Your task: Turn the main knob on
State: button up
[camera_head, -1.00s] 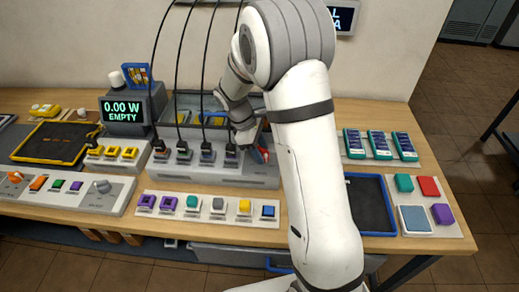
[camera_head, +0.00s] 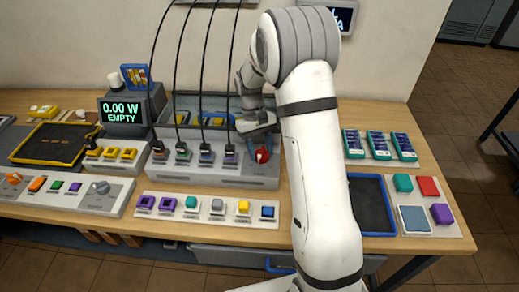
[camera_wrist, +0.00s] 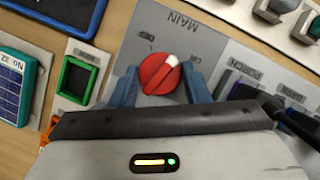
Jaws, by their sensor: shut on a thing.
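The main knob (camera_wrist: 160,74) is round and red with a white pointer bar, on a grey panel marked MAIN. In the wrist view its pointer is aimed up and right, between the two printed position marks; the small print is hard to read. My gripper (camera_wrist: 162,80) has one blue-grey finger on each side of the knob and is shut on it. In the head view the red knob (camera_head: 262,155) shows at the right end of the grey power unit (camera_head: 225,175), just below my gripper. The fingertips are hard to make out there.
Black cables rise from plugs left of my gripper. A display (camera_head: 124,112) reads 0.00 W EMPTY. A strip of coloured blocks (camera_head: 150,215) lies in front. A blue-rimmed tray (camera_head: 372,234) and teal modules (camera_head: 379,145) are to the right. In the wrist view a green-framed socket (camera_wrist: 76,79) sits left of the knob.

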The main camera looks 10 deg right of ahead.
jog(key=m+y, duration=0.1)
jog(key=m, duration=0.1)
jog(key=m+y, duration=0.1)
jog(key=m, duration=0.2)
jog(key=shift+d+m, duration=0.2)
jog(key=shift+m, duration=0.1)
dwell(0.5)
jog(key=o, duration=1)
jog(key=shift+c, duration=0.2)
jog(key=b+v, duration=0.1)
jog(key=v, duration=0.6)
jog(key=shift+r, duration=0.4)
jog(key=shift+w+d, duration=0.1)
